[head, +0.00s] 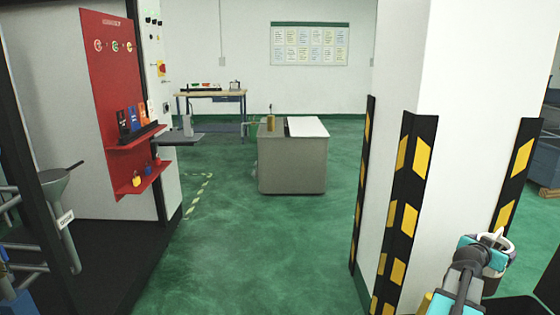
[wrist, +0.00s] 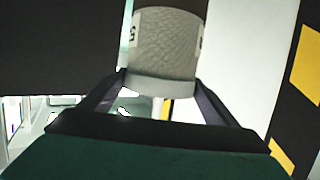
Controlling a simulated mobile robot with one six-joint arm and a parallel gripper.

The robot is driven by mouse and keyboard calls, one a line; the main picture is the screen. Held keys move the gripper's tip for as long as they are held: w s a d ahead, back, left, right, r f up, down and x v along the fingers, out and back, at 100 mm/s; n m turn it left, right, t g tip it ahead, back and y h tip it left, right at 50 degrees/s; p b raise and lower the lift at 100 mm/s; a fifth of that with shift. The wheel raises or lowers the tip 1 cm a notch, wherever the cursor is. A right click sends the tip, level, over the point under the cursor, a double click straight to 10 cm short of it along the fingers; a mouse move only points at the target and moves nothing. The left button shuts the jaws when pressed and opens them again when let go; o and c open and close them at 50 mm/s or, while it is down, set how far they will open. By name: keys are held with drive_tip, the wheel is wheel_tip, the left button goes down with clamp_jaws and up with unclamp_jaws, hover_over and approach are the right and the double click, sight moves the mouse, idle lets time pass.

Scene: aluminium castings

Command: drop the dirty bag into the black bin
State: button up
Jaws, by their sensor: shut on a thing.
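My gripper (wrist: 162,82) is shut on a pale grey, round, cloth-textured thing with dark printed marks near its edges, seemingly the dirty bag (wrist: 165,45). In the head view my arm reaches in at the bottom right, beside the white pillar; the hold there is not clear. A large black surface (wrist: 60,50) fills the upper left of the wrist view. I cannot tell whether it is the black bin. I cannot make out the bin for certain in the head view.
A white pillar (head: 440,60) with black and yellow guards (head: 410,210) stands close by my arm. A red panel with shelves (head: 115,90) is at left. A grey cabinet (head: 292,165) stands mid-room, with a workbench (head: 212,94) behind. Green floor (head: 250,250) ahead is clear.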

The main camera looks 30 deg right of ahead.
drive_tip(key=s+d+f+m+g+b, duration=0.1)
drive_tip(key=s+d+f, duration=0.1)
drive_tip(key=s, duration=0.6)
drive_tip(key=s+d+f+m+g+b, duration=0.1)
drive_tip(key=s+d+f+g+b, duration=0.1)
drive_tip(key=s, duration=0.7)
drive_tip(key=shift+f+m, duration=0.35)
drive_tip(key=shift+m, duration=0.05)
drive_tip(key=shift+f, duration=0.1)
drive_tip(key=shift+f+b, duration=1.45)
drive_tip(key=shift+f, duration=1.45)
